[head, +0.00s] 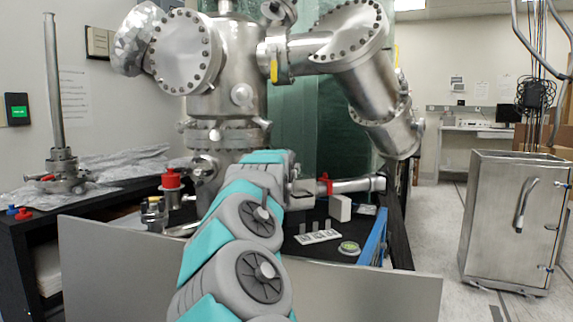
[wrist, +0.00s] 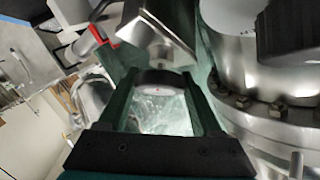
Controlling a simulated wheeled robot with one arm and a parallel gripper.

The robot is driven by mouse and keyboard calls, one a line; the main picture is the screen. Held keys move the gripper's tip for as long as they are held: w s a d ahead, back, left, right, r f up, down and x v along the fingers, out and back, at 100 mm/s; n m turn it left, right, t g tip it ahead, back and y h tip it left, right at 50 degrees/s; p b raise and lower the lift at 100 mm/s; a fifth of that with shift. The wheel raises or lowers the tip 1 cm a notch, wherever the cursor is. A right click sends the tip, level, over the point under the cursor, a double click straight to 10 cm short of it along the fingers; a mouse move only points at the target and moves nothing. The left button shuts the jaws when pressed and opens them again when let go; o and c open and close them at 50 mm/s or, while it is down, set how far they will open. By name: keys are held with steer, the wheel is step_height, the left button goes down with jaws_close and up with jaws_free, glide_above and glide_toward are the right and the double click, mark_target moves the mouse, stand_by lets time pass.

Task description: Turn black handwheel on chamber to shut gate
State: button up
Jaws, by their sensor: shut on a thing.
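In the wrist view, the black handwheel (wrist: 160,76) shows as a dark rounded piece with a pale disc below it, between the two dark fingers of my gripper (wrist: 161,82). My gripper is shut on it. A silver block (wrist: 146,36) lies just beyond the wheel. In the head view, the steel chamber (head: 236,65) stands behind my grey and teal arm. My arm hides the handwheel and most of my gripper there. I cannot tell how far the wheel is turned or whether the gate is shut.
A flanged steel body (wrist: 275,115) is close at right in the wrist view. In the head view, a pipe with a red part (head: 326,184) runs right of my arm. A white block (head: 340,208) and a white tray (head: 317,236) sit below it. A grey panel (head: 110,265) is in front.

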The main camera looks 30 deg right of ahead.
steer(key=shift+w+f+m+g+h, duration=0.1)
steer(key=shift+m+g+h, duration=0.1)
steer(key=shift+m+g, duration=1.1)
steer(key=shift+m+g+h, duration=0.2)
steer(key=shift+m+g, duration=0.6)
steer(key=shift+m, duration=0.9)
steer(key=shift+m+g, duration=0.8)
steer(key=shift+m, duration=0.3)
steer(key=shift+s+d+f+m+g+y, duration=0.1)
steer(key=shift+s+m+g+y, duration=0.1)
steer(key=shift+m+g, duration=0.3)
steer(key=shift+s+m+g+y, duration=0.1)
steer(key=shift+m+g+y, duration=0.1)
steer(key=shift+m+g, duration=0.3)
steer(key=o, duration=1.4)
steer(key=shift+r+n+t+h, duration=0.2)
steer(key=shift+n+t+h, duration=0.1)
steer(key=shift+n+t, duration=0.35)
